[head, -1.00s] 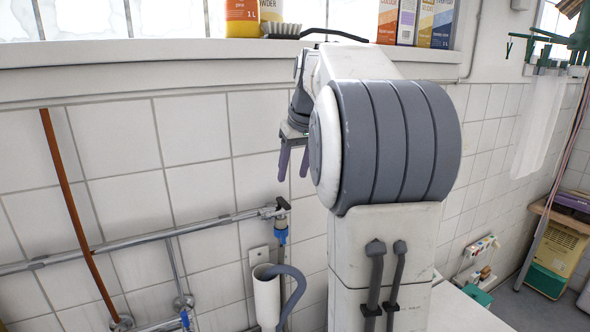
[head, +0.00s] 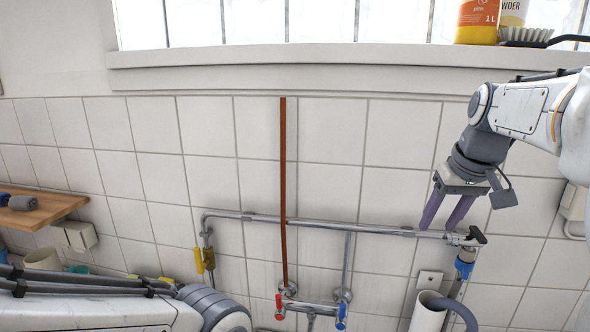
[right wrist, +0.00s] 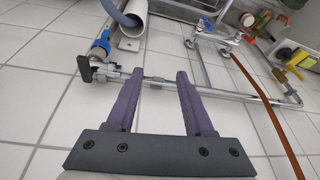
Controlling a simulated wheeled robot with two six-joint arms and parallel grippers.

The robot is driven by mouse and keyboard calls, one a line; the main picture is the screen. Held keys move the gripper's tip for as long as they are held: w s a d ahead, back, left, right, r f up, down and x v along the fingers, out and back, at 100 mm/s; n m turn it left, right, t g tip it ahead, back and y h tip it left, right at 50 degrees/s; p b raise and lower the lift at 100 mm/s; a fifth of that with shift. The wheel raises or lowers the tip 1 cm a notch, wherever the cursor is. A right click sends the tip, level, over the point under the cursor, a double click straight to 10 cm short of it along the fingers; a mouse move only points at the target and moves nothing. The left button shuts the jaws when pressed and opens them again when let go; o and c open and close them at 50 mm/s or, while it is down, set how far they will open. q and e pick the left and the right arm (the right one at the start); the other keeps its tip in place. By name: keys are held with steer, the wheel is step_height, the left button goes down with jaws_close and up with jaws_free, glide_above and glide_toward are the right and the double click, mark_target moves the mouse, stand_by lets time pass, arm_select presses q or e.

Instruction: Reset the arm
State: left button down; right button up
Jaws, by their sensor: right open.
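My right gripper (head: 438,228) hangs at the right of the head view with its two purple fingers pointing down, apart and empty. In the head view it appears in front of the tiled wall, near the right end of the metal pipe (head: 330,225). In the right wrist view the gripper (right wrist: 157,76) is open, with nothing between the fingers, and the pipe passes beyond the tips. My left arm (head: 90,312) shows at the lower left; its gripper is out of view.
A valve with a blue fitting (head: 465,262) is at the pipe's right end, above a white drain tube (head: 428,312). Red and blue taps (head: 310,308) are at bottom centre. A windowsill (head: 300,55) runs above. A wooden shelf (head: 45,210) is at left.

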steer(key=s+a+f+n+g+y, duration=0.1)
steer(key=s+a+f, duration=0.15)
steer(key=a, duration=0.35)
steer(key=s+a+f+n, duration=0.1)
steer(key=a+f+n, duration=0.15)
steer(key=a, duration=0.45)
steer(key=s+a+f+n+g, duration=0.1)
steer(key=s+a+f, duration=0.3)
steer(key=s, duration=0.3)
steer(key=s+a+f+n+g, duration=0.1)
steer(key=s+a+f+n, duration=0.1)
steer(key=s+a+f, duration=0.2)
steer(key=s+a+f+n+b, duration=0.1)
steer(key=s+a+f, duration=0.2)
steer(key=s+f, duration=0.3)
steer(key=s, duration=0.4)
steer(key=shift+a+g, duration=0.4)
